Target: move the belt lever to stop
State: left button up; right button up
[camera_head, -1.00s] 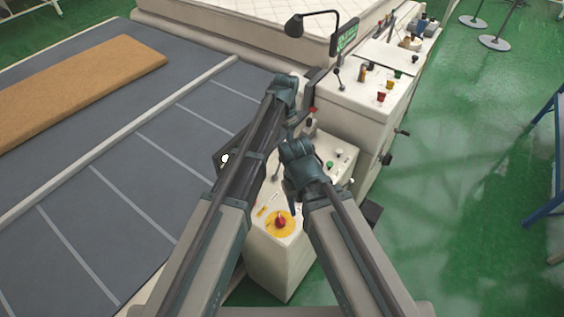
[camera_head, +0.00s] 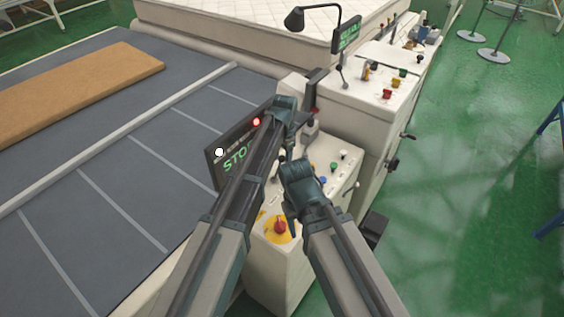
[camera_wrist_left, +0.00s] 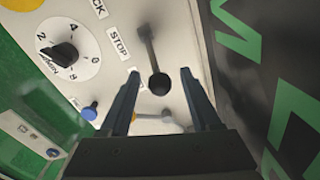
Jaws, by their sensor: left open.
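The belt lever (camera_wrist_left: 146,45), a thin stem with a black ball knob (camera_wrist_left: 158,84), shows in the left wrist view. A STOP label (camera_wrist_left: 117,42) is beside its stem. My left gripper (camera_wrist_left: 159,74) is open, with one finger on each side of the knob and gaps between. In the head view, my left gripper (camera_head: 284,150) is over the near control box (camera_head: 284,262); its own arm hides the lever there. My right gripper (camera_head: 291,206) is over the same box, and its fingers are too unclear to read.
A dark display (camera_head: 233,164) with green "STO" letters stands left of the left arm. A red knob (camera_head: 280,227) on a yellow disc is on the box. A dial (camera_wrist_left: 65,52) and blue button (camera_wrist_left: 89,111) are near the lever. A larger console (camera_head: 374,115) stands behind.

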pick_arm(q)
grip_shut()
dwell(1.4)
